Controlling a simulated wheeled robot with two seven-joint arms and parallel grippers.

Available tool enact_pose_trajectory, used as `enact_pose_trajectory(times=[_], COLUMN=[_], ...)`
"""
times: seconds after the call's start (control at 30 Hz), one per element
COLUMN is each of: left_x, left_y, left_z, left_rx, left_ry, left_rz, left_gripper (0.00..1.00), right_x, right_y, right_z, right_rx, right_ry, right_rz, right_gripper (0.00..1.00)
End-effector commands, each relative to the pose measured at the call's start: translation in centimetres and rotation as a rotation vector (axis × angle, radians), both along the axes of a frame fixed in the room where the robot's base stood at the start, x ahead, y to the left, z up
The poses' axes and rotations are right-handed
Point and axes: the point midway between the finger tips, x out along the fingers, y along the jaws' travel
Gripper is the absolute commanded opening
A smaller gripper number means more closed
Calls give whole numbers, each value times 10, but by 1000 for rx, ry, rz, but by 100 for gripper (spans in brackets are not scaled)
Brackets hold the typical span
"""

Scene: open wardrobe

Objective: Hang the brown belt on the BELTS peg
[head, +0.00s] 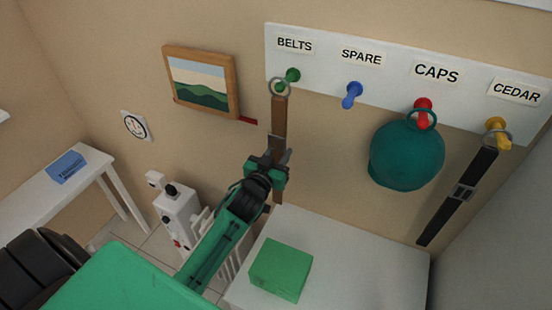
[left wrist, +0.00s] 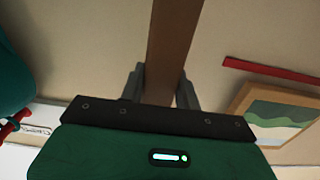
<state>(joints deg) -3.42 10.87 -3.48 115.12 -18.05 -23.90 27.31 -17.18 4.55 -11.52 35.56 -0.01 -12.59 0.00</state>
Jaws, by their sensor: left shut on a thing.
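The brown belt (head: 278,115) hangs upright below a metal ring (head: 279,87) at its top end. The ring overlaps the tip of the green peg (head: 292,75) under the BELTS label (head: 295,44); I cannot tell whether it is around the peg or just in front of it. My left gripper (head: 268,165) is shut on the belt below its dark buckle or band. In the left wrist view the brown strap (left wrist: 175,40) runs between the fingers of the left gripper (left wrist: 160,88). My right gripper is not in view.
A blue SPARE peg (head: 351,95) is empty. A teal cap (head: 406,155) hangs on the red CAPS peg (head: 423,110). A black belt (head: 462,190) hangs on the yellow CEDAR peg (head: 497,130). A green box (head: 280,268) sits on a white surface (head: 370,270) below. A framed picture (head: 201,82) is left.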

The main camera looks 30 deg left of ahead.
Motion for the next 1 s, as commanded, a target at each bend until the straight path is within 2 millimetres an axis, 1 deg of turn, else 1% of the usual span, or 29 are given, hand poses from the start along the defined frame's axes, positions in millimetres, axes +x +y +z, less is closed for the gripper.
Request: enact_pose_trajectory(times=[0.43,0.6,1.0], left_x=[28,34,40], left_y=[1,2,2], left_z=[-1,-7,-11], left_rx=[1,-1,0], left_ry=[-2,-1,-2], left_rz=[-1,0,0], left_gripper=[6,6,6], right_x=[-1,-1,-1], right_y=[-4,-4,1], right_z=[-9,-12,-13], right_rx=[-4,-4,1], right_ry=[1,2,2], right_rz=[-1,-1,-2], right_gripper=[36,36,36])
